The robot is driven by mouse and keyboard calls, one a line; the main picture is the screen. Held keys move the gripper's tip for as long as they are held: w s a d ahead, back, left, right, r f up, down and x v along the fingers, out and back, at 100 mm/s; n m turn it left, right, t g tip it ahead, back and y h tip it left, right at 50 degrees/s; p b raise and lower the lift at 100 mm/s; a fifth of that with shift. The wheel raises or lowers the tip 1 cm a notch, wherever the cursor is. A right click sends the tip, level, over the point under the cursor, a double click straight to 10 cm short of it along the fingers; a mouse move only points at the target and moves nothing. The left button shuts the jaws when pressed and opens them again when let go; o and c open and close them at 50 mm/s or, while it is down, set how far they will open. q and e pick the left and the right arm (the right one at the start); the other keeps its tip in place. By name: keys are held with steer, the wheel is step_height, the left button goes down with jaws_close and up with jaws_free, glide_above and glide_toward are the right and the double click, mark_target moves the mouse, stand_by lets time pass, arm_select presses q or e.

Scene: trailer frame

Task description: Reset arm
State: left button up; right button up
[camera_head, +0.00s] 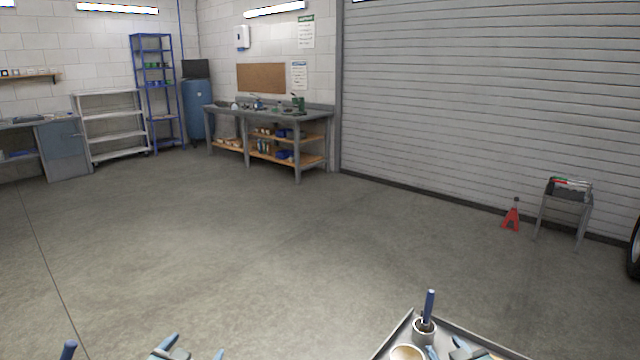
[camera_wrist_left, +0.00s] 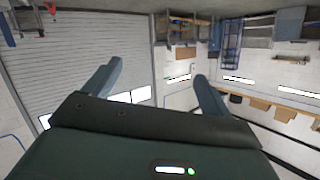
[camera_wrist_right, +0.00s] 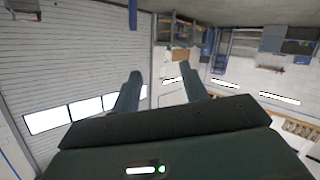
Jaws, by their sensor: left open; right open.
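My left gripper (camera_head: 190,352) shows only in part at the bottom edge of the head view. In the left wrist view its two blue-grey fingers (camera_wrist_left: 157,72) stand well apart with nothing between them. My right gripper (camera_head: 458,350) shows partly at the bottom right of the head view, over or beside a grey tray (camera_head: 510,352). In the right wrist view its fingers (camera_wrist_right: 160,72) are apart and empty. Both wrist views show the room upside down. Most of both arms is out of view.
On the tray stand a grey cup (camera_head: 423,335) with a blue-handled item and a pale round container (camera_head: 407,353). A workbench (camera_head: 299,165), red jack stand (camera_head: 511,216) and stool (camera_head: 568,205) stand farther off. Middle floor is clear.

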arm_select(q)
steer(key=s+d+f+g+h, duration=0.1)
steer(key=s+d+f, duration=0.2)
steer(key=s, duration=0.6)
steer(key=s+d+f+g, duration=0.1)
steer(key=s+d+f, duration=0.2)
steer(key=s, duration=0.6)
steer(key=s+d+f+g+h, duration=0.1)
steer(key=s+d+f+g, duration=0.1)
steer(key=s+d, duration=0.3)
steer(key=s+f, duration=0.1)
steer(key=s, duration=0.3)
steer(key=shift+d+f+n+h, duration=0.25)
steer(key=shift+d+n+h, duration=0.05)
steer(key=shift+n, duration=0.1)
arm_select(e)
steer(key=s+a+f+g+y, duration=0.1)
steer(key=s+a+f, duration=0.2)
steer(key=s, duration=0.6)
steer(key=s+a+f+g, duration=0.1)
steer(key=s+a+f, duration=0.2)
steer(key=s, duration=0.6)
steer(key=s+a+f+g+y, duration=0.1)
steer(key=s+a+f+g, duration=0.1)
steer(key=s+a, duration=0.3)
steer(key=s+f, duration=0.1)
steer(key=s, duration=0.3)
steer(key=shift+a+f+m+y, duration=0.3)
steer(key=shift+m, duration=0.1)
steer(key=shift+s, duration=0.1)
